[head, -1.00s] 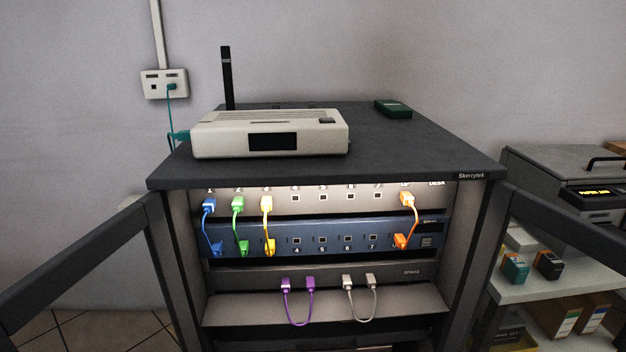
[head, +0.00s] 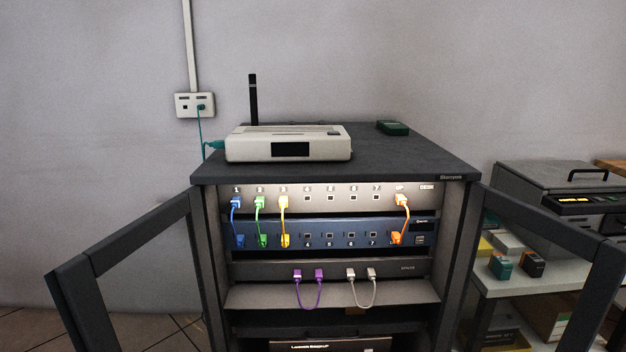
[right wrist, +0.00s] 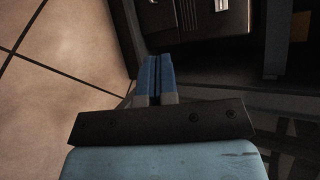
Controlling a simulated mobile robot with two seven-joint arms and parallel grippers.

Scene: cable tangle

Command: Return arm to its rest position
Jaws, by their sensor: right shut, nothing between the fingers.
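My right gripper (right wrist: 156,75) shows in the right wrist view, its two blue fingers together and nothing between them. It points toward dark cabinet parts, with floor tiles on the left. Neither gripper shows in the head view, and my left gripper is in no view. In the head view the open rack cabinet (head: 455,215) holds a patch panel (head: 330,204) above a blue switch (head: 270,233). Blue (head: 235,220), green (head: 259,220), yellow (head: 283,220) and orange (head: 400,220) cables join the two. A purple cable (head: 309,308) and a grey cable (head: 361,304) hang looped from the unit below.
The cabinet's left door (head: 125,245) and right door (head: 590,290) stand open. A white router (head: 240,150) and a small green box (head: 393,128) sit on top. A teal cable (head: 201,130) runs from the wall outlet (head: 183,105). A shelf (head: 500,285) with boxes stands at the right.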

